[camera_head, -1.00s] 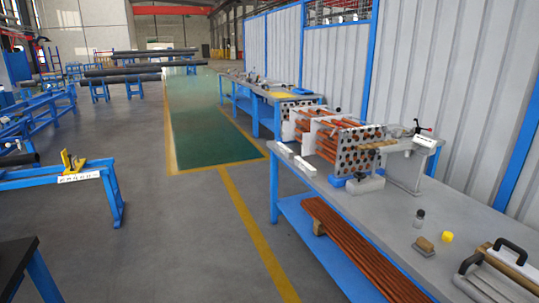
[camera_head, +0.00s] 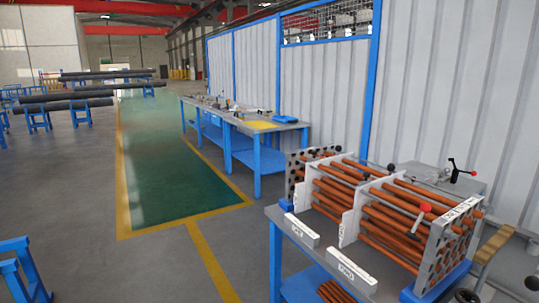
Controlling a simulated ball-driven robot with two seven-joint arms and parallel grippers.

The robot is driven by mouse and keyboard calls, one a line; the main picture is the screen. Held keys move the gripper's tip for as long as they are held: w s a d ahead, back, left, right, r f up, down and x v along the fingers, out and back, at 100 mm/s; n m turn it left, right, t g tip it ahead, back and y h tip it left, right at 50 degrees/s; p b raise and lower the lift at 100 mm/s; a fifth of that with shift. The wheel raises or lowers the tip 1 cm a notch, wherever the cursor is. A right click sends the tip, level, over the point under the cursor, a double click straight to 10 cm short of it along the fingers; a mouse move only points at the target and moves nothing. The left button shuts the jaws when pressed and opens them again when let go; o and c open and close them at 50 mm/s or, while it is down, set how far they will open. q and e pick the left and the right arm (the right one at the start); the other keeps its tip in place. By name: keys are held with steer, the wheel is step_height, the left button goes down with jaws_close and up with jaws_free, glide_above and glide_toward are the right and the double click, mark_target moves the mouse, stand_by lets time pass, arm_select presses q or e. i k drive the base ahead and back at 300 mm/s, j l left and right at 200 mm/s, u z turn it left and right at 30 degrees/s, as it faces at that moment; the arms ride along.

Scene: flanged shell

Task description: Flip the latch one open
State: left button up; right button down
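A flanged tube assembly stands on the near workbench, with several orange-brown tubes (camera_head: 395,238) running through pale perforated plates (camera_head: 352,213). A lever with a red knob (camera_head: 425,208) lies across the top of its right part. A second red-tipped handle (camera_head: 451,160) stands upright on a grey fixture (camera_head: 430,178) behind the assembly. I cannot tell which of them is latch one, as the labels are too small to read. Neither of my grippers is in view.
Two small white labelled blocks (camera_head: 357,279) sit along the bench's front left edge. A wooden-handled tool (camera_head: 494,244) is at the right. Another blue-legged workbench (camera_head: 262,140) stands farther back.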

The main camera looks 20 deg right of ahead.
mark_target(314, 153)
steer(key=i+z, duration=0.15)
steer(key=i, duration=0.4)
steer(key=i+j+z, duration=0.15)
steer(key=i, duration=0.4)
steer(key=i+j+z, duration=0.15)
steer(key=i, duration=0.4)
